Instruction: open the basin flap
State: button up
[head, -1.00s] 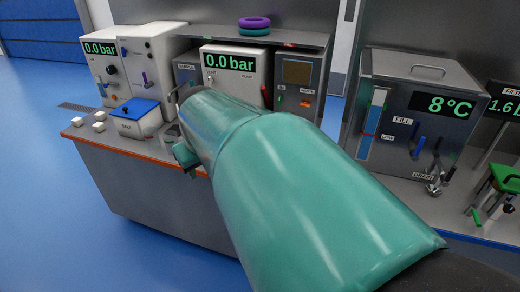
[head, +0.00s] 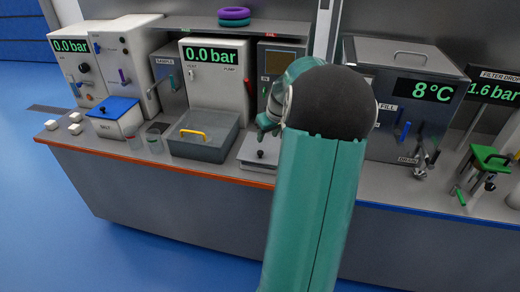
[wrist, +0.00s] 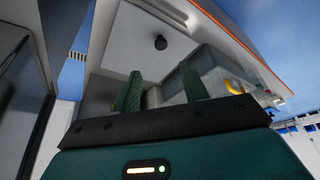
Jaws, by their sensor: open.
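A pale flat panel with a black knob (head: 260,154) lies at the counter's front edge, just right of a grey tub (head: 203,150) with a yellow handle (head: 193,132). I take this panel to be the basin flap; it looks closed, lying flat. In the wrist view its black knob (wrist: 160,43) shows beyond and between my fingertips, with a gap to them. My gripper (wrist: 160,76) is open and empty, with two green fingers. In the head view my gripper (head: 266,124) is above the panel, partly hidden by my arm, which also covers the panel's right side.
A white box with a blue lid (head: 111,113), two small cups (head: 153,143) and white cubes (head: 75,118) stand at the left. Instruments line the back. A steel bath (head: 400,90) stands to the right. A shelf with purple and teal rings (head: 234,17) hangs above.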

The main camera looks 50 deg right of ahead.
aim_at(260, 152)
jog(key=x, duration=1)
jog(key=shift+w+f, duration=0.2)
jog(key=shift+w, duration=0.05)
grip_shut()
